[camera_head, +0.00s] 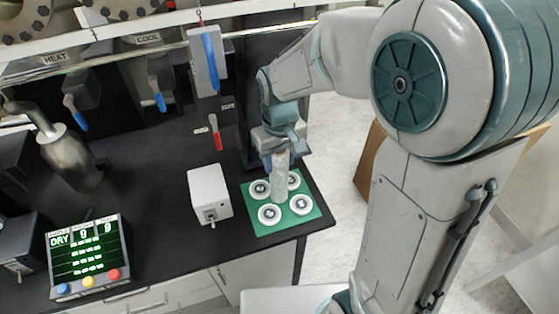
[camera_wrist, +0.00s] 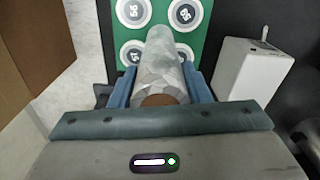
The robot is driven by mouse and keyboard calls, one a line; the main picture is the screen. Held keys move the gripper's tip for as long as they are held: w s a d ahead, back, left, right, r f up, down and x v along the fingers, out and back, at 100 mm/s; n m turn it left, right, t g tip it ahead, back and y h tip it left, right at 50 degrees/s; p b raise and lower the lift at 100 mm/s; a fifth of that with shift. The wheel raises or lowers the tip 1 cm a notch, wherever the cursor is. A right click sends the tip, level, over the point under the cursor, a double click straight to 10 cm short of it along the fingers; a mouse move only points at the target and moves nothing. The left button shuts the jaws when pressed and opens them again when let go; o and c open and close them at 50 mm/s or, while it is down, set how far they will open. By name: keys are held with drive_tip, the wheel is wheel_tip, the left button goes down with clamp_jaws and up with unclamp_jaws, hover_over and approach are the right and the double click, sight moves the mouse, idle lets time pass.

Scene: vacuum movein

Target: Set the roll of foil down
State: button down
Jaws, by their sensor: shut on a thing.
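The roll of foil (camera_head: 280,176) is a silvery, crinkled cylinder held upright below my gripper (camera_head: 279,152). In the wrist view the roll (camera_wrist: 160,65) lies between the two blue fingers of my gripper (camera_wrist: 160,88), which are shut on it. Its near end shows a brown core. The roll is over the green mat (camera_head: 262,228), among the white round discs. Whether its lower end touches the mat cannot be told.
White discs with dark centres (camera_head: 269,214) sit on the mat near the counter's right corner. A white box (camera_head: 209,194) stands left of the mat. A display panel (camera_head: 88,256) with coloured buttons and a metal vessel (camera_head: 70,158) are further left. A brown box (camera_wrist: 35,50) shows in the wrist view.

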drive_tip(key=shift+f, duration=0.8)
drive_tip(key=shift+f, duration=0.2)
drive_tip(key=c, duration=0.8)
unclamp_jaws()
drive_tip(key=shift+o, duration=0.2)
drive_tip(key=shift+r, duration=0.1)
